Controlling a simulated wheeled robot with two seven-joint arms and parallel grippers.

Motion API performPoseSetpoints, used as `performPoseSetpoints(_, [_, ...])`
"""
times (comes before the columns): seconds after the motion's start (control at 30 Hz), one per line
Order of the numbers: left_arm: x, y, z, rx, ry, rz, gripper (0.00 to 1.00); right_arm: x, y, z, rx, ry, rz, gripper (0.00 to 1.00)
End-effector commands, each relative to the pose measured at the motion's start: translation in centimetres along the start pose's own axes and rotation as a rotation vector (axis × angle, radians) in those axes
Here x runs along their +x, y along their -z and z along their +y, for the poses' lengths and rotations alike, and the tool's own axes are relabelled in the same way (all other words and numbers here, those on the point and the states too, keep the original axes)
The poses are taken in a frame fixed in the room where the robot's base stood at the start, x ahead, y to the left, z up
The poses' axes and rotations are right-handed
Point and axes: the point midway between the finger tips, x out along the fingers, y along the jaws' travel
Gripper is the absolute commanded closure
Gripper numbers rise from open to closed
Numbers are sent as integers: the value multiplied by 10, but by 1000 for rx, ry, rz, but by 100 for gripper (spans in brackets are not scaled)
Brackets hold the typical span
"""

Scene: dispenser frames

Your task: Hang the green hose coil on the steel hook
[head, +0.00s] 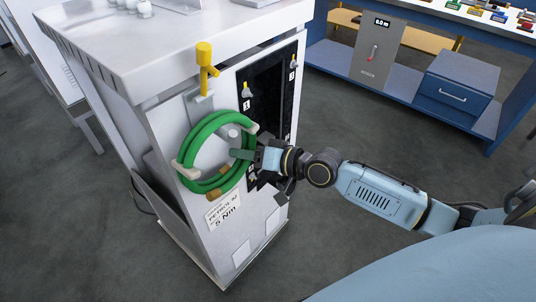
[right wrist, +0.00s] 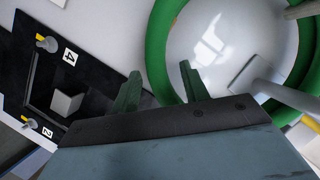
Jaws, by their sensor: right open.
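The green hose coil (head: 202,186) is upright against the pale side of the white cabinet, with pale ties round it. A steel hook (head: 230,132) with a round end shows inside the ring, near its upper right; its post (right wrist: 262,78) crosses the ring in the right wrist view. I cannot tell whether the coil rests on it. My right gripper (head: 242,155) is open at the coil's right side. In the right wrist view one stretch of the coil (right wrist: 156,52) shows between its dark green fingers (right wrist: 162,92). My left gripper is out of view.
A yellow tap-like part (head: 205,57) rises above the coil. A dark panel (head: 268,82) with numbered pegs is just right of it on the white cabinet (head: 150,50). A label (head: 223,214) is below. A blue bench (head: 420,85) stands behind; grey floor lies between.

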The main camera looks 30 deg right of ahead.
Motion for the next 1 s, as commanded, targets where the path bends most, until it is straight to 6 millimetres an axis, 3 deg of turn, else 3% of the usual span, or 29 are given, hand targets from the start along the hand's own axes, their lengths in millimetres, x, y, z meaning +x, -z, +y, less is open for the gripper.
performPoseSetpoints(0.5, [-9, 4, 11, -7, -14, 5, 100, -98, 0, -1, -2, 0, -3, 55])
performPoseSetpoints(0.7, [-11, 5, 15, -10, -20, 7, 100, -117, 1, -1, -2, 1, 2, 55])
performPoseSetpoints(1.0, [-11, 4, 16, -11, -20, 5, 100, -124, 2, -1, 0, 3, 4, 55])
